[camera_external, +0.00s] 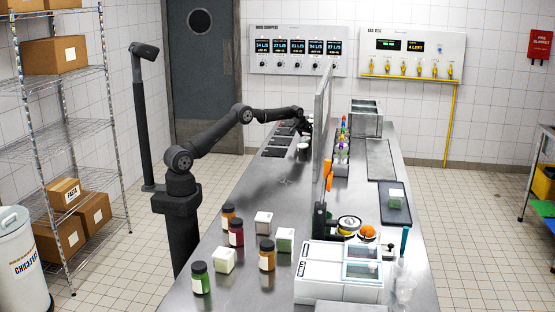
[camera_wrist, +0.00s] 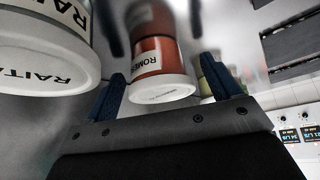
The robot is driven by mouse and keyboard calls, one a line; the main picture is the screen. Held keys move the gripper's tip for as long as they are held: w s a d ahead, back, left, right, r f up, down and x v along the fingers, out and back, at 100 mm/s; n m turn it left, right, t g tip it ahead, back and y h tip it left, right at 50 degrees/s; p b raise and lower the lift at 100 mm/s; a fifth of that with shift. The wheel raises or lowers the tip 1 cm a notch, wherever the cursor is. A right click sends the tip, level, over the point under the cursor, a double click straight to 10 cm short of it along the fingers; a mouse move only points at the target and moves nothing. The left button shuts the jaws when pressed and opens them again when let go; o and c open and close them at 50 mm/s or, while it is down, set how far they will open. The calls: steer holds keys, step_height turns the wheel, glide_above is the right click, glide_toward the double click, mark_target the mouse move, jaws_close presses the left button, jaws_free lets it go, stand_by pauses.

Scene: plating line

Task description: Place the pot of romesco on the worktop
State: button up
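The pot of romesco (camera_wrist: 158,58), red-brown with a white end and a label partly reading "ROME", shows in the wrist view between my gripper's (camera_wrist: 165,88) two blue fingers. The fingers stand apart, with a small gap visible on each side of the pot. I cannot tell how far the pot reaches in between them. In the external view my gripper (camera_external: 304,127) is low at the far end of the steel worktop (camera_external: 262,205), and the romesco pot cannot be made out there.
A white pot labelled "RAITA" (camera_wrist: 45,50) is close on the left in the wrist view; a greenish pot (camera_wrist: 218,75) is behind the right finger. A glass screen (camera_external: 321,125) stands right of my gripper. Several jars and cubes stand on the near worktop.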

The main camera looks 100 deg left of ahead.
steer(key=shift+r, duration=0.1)
steer(key=shift+s+d+r, duration=0.15)
steer(key=shift+d+r, duration=0.1)
steer(key=shift+r, duration=0.35)
steer(key=v, duration=1.1)
steer(key=shift+f, duration=0.2)
steer(key=x, duration=1.2)
steer(key=shift+r, duration=0.1)
